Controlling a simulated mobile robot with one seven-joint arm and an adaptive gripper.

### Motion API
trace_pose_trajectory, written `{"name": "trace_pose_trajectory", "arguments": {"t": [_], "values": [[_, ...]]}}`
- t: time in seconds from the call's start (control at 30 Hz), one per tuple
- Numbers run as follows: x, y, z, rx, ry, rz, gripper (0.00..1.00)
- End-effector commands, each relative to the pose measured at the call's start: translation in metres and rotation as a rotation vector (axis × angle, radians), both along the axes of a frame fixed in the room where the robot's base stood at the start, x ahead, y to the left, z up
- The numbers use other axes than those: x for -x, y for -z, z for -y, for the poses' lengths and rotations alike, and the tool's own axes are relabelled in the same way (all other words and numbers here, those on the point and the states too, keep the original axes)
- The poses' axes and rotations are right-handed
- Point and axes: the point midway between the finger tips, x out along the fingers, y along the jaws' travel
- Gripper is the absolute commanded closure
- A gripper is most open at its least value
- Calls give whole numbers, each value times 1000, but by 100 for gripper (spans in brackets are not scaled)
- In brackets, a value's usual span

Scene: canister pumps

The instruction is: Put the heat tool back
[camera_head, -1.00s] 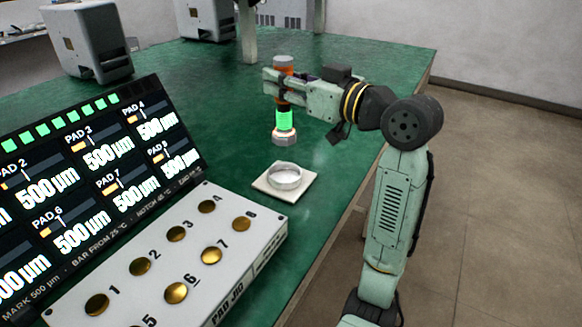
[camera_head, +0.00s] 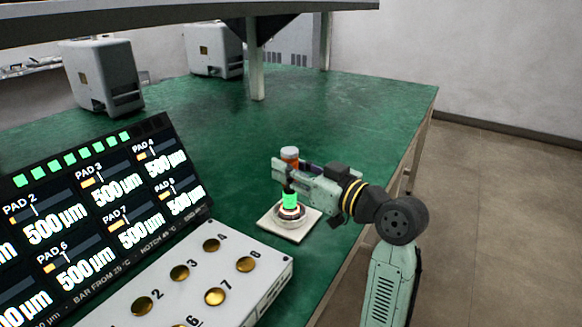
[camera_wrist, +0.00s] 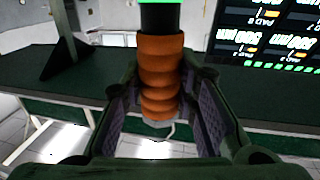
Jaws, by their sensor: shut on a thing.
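The heat tool (camera_head: 290,201) stands upright in my gripper (camera_head: 286,179). It has an orange ribbed handle, a dark neck and a glowing green band. Its lower end is at the metal ring holder (camera_head: 304,217) on a square white base (camera_head: 274,227); from this angle I cannot tell whether it is fully seated. In the wrist view the orange handle (camera_wrist: 160,75) stands between my gripper's two padded fingers (camera_wrist: 160,110), which are shut on it.
A pad jig (camera_head: 215,290) with several brass pads stands at the front left. Behind it is a display (camera_head: 100,210) reading 500 µm for the visible pads. Grey machines (camera_head: 100,78) stand at the back of the green table (camera_head: 220,140). The table's right edge is close to my arm.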

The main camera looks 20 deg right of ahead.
Motion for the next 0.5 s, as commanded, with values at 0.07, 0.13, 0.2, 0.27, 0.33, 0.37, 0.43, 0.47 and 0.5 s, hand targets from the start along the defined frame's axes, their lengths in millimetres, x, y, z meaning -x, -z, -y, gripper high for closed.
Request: {"name": "trace_pose_trajectory", "arguments": {"t": [0.07,0.13,0.2,0.27,0.33,0.37,0.43,0.47,0.5], "values": [[0,1,0,0,0,2,100],[0,3,0,0,0,2,100],[0,3,0,0,0,0,70],[0,3,0,0,0,0,66],[0,3,0,0,0,0,61],[0,3,0,0,0,0,59],[0,3,0,0,0,0,54],[0,3,0,0,0,0,53],[0,3,0,0,0,0,53]]}}
